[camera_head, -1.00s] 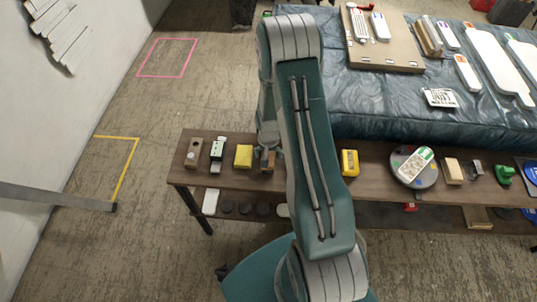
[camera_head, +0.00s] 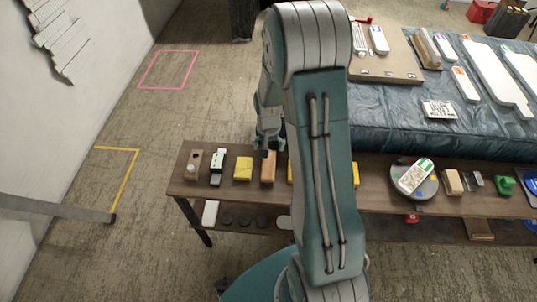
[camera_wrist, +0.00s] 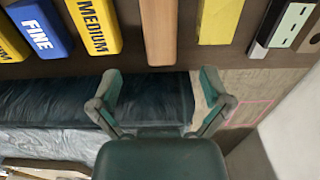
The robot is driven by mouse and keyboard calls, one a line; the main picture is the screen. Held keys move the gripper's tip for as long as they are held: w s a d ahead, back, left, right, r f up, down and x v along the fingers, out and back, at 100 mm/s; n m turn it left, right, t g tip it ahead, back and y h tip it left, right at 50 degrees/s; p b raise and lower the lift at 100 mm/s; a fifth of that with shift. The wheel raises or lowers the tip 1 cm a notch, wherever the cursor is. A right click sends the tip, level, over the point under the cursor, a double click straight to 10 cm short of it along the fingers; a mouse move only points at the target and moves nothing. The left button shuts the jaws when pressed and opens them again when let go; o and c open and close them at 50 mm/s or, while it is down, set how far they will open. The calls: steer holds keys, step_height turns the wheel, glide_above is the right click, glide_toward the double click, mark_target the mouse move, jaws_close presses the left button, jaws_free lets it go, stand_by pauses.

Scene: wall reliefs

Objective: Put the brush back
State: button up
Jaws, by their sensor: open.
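A plain, rounded wooden block (camera_wrist: 160,32) lies on the bench between two yellow blocks; it also shows in the head view (camera_head: 268,169). It may be the back of the brush; no bristles show. My gripper (camera_wrist: 161,80) is open and empty. In the wrist view its two fingers are spread below the wooden block, apart from it in the picture. In the head view my gripper (camera_head: 268,147) is just behind the block, at the bench's back edge. My arm hides part of the bench to the right.
In the wrist view, MEDIUM (camera_wrist: 97,22) and FINE (camera_wrist: 42,27) blocks stand left.

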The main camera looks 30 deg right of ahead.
steer(key=s+a+r+n+t, duration=0.1)
steer(key=s+a+r+n, duration=0.15)
steer(key=r, duration=0.75)
steer(key=s+a+r+n+t, duration=0.15)
steer(key=a+r, duration=0.25)
steer(key=r, duration=0.5)
steer(key=s+a+r+n+t, duration=0.1)
steer(key=s+a+r, duration=0.2)
steer(key=s+r, duration=0.2)
steer(key=s+a+r+n+t, duration=0.1)
steer(key=s+r, duration=0.4)
steer(key=s, duration=0.5)
steer(key=shift+a+r+n+t, duration=0.35)
steer(key=shift+a+t, duration=0.2)
steer(key=shift+a, duration=0.6)
steer(key=shift+s, duration=0.1)
